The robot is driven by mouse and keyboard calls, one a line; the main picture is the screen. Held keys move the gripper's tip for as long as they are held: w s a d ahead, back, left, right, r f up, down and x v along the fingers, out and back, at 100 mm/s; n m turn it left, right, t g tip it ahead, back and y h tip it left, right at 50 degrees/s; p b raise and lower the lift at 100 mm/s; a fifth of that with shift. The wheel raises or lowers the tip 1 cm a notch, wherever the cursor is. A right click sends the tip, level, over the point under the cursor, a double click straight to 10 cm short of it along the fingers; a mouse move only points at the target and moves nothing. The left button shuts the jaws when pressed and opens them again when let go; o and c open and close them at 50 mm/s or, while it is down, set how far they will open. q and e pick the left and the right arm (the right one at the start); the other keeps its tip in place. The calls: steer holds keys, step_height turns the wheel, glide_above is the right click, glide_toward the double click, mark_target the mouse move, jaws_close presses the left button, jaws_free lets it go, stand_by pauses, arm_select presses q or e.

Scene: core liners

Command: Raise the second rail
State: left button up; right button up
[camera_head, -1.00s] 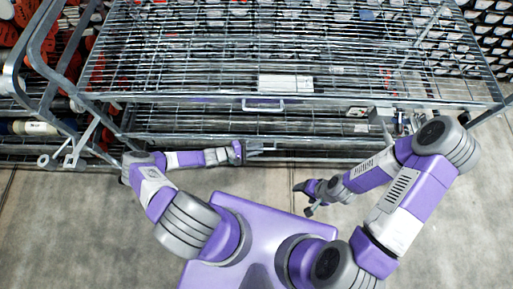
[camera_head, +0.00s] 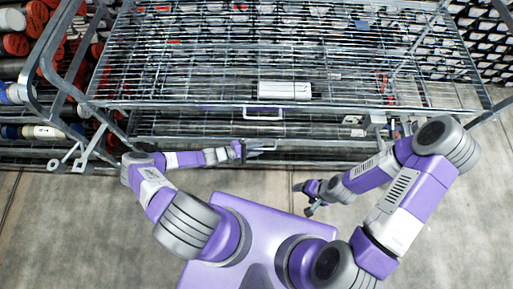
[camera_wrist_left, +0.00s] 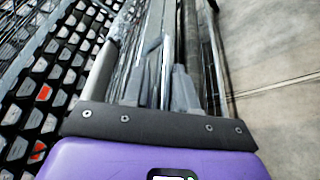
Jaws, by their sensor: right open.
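A metal wire cart stands in front of me in the head view, with long horizontal rails along its near side (camera_head: 200,140). I cannot tell which rail is the second. My left gripper (camera_head: 258,149) reaches right along the near side, close to the lower rails. In the left wrist view its two grey fingers (camera_wrist_left: 168,85) stand apart, with pale bars running beyond and between them. Whether they touch a bar is unclear. My right gripper (camera_head: 311,198) is open and empty over the floor, short of the cart.
A white handle (camera_head: 263,113) sits at the cart's front edge, with a white box (camera_head: 285,89) behind it. Racks of round-ended cores (camera_head: 15,45) stand at the left, and more racks (camera_head: 485,40) at the back right. The concrete floor (camera_head: 60,230) is clear.

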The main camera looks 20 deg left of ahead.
arm_select(q)
steer(key=p+v, duration=0.1)
steer(key=v, duration=0.6)
steer(key=shift+a, duration=0.3)
steer(key=shift+s, duration=0.15)
steer(key=s+d+r+m+g+y, duration=0.3)
steer(key=s+d+m+g+y, duration=0.2)
steer(key=s+d+m+g, duration=0.45)
steer(key=r+y, duration=0.1)
steer(key=r+m+y, duration=0.1)
steer(key=r, duration=0.1)
steer(key=s+r+t+y, duration=0.1)
steer(key=r, duration=0.1)
steer(key=shift+s+d+m, duration=0.15)
steer(key=shift+d+m, duration=0.1)
steer(key=shift+d, duration=0.1)
stand_by(1.9)
